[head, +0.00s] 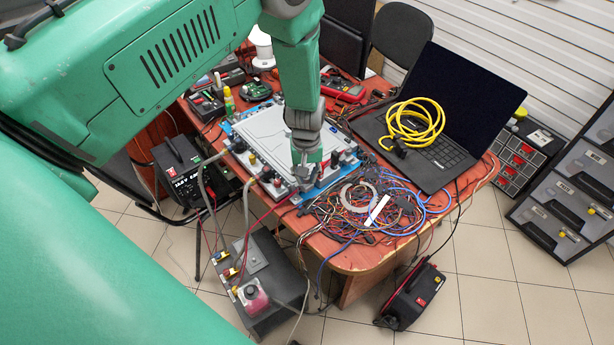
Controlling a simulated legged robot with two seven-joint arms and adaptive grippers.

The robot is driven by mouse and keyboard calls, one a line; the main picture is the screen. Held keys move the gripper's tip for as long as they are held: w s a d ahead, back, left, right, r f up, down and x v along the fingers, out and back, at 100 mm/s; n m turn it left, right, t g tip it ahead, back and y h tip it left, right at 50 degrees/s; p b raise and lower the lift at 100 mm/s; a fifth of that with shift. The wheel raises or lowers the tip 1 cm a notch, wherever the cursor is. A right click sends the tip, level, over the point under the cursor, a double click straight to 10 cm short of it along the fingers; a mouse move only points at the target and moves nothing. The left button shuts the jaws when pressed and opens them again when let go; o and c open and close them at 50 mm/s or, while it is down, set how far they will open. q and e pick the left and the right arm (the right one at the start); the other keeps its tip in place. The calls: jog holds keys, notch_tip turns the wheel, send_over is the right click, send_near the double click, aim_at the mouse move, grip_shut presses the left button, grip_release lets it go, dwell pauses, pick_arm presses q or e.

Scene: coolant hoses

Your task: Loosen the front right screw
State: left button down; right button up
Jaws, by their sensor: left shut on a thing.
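A pale grey plate (262,130) lies on a blue base (318,188) on the red-brown table, with hoses and fittings along its front edge. My left gripper (304,178) points down at the front right corner of the plate. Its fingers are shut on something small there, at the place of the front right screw. The fingers hide the screw itself, so I cannot see how far it stands out. My right gripper is not in view.
Tangled wires (365,210) crowd the table right of the plate. An open laptop (450,120) with a coiled yellow cable (414,122) stands behind them. A dark box with hoses (262,285) sits below the table's front edge. A red multimeter (342,86) lies at the back.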

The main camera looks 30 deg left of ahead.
pick_arm(q)
jog(key=shift+w+n, duration=0.15)
jog(key=shift+n, duration=0.85)
jog(key=shift+r, duration=0.1)
jog(key=c, duration=1.4)
grip_release()
jog(key=shift+c, duration=0.2)
notch_tip(320, 180, up, 12)
